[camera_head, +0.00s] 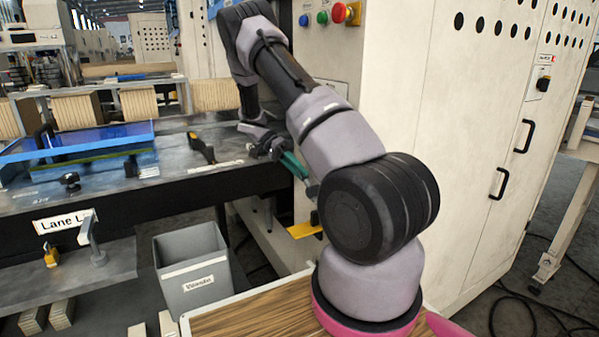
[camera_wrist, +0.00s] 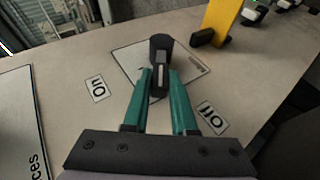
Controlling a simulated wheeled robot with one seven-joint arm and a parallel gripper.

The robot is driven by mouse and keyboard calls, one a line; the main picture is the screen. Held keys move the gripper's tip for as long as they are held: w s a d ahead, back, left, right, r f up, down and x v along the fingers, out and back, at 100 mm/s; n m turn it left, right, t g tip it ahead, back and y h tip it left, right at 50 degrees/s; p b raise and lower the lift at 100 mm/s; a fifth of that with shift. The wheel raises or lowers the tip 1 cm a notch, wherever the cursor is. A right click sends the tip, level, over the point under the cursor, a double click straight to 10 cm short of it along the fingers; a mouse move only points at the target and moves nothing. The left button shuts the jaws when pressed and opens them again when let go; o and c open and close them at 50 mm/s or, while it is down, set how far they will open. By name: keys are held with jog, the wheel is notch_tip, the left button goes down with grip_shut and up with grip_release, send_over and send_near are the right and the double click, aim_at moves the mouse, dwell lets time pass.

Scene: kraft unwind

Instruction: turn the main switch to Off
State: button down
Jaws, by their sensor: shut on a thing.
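The black knob of a rotary switch (camera_wrist: 161,46) sits on a pale square plate on a cream panel in the wrist view. An "On" label (camera_wrist: 97,88) is on its left and an "Off" label (camera_wrist: 212,117) on its lower right. The knob's light mark runs nearly up and down the picture, turned clearly to neither label. My gripper (camera_wrist: 160,82) has its two teal fingers on either side of the knob's grip, shut on it. In the head view my gripper (camera_head: 293,165) is by the cream cabinet's side; my arm hides the switch there.
A yellow part with a black end (camera_wrist: 222,22) stands out from the panel near the knob. In the head view, a yellow bar (camera_head: 305,230) sticks out below my gripper. A grey bin (camera_head: 192,268) stands below the dark machine table. Coloured buttons (camera_head: 322,17) are above.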

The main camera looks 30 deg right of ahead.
jog(key=c, duration=0.7)
grip_release()
